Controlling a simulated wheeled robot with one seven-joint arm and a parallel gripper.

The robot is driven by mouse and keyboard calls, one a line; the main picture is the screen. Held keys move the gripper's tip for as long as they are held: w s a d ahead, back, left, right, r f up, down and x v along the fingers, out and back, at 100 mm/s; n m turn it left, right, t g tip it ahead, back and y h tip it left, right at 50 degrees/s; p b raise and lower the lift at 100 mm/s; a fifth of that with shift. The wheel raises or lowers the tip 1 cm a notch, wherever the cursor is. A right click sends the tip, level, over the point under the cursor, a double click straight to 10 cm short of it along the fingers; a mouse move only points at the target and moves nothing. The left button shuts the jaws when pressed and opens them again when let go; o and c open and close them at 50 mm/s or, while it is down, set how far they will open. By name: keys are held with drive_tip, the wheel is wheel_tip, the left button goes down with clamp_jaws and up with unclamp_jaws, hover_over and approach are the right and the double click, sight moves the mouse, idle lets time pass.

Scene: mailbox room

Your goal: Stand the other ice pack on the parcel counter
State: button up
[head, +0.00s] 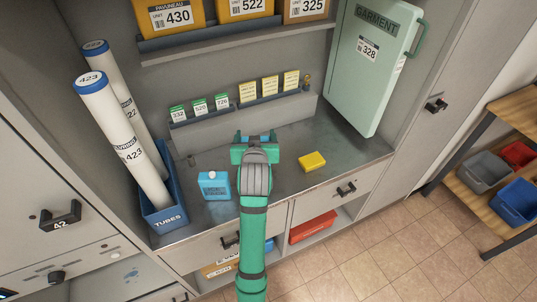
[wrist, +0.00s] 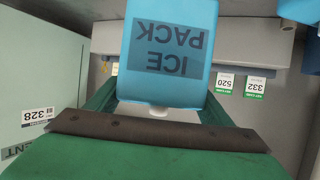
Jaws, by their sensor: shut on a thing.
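My gripper (head: 255,150) is over the back middle of the grey parcel counter (head: 345,152), shut on a blue ice pack (wrist: 170,45). The wrist view shows this pack close up. Its white neck points toward my gripper, and its label appears inverted, like the tags behind it. In the head view my gripper hides most of it, so I cannot tell whether its base touches the counter. Another blue ice pack (head: 214,185) with a white cap stands upright on the counter, left of my arm.
A yellow block (head: 312,161) lies right of my arm. A blue tube bin (head: 165,213) with long white tubes (head: 122,140) stands left. A green garment case (head: 372,65) stands right. A low shelf with small tagged cards (head: 245,108) runs behind.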

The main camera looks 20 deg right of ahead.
wheel_tip(320, 180, down, 10)
drive_tip(key=shift+w, duration=0.15)
idle(0.4)
drive_tip(key=o, duration=1.3)
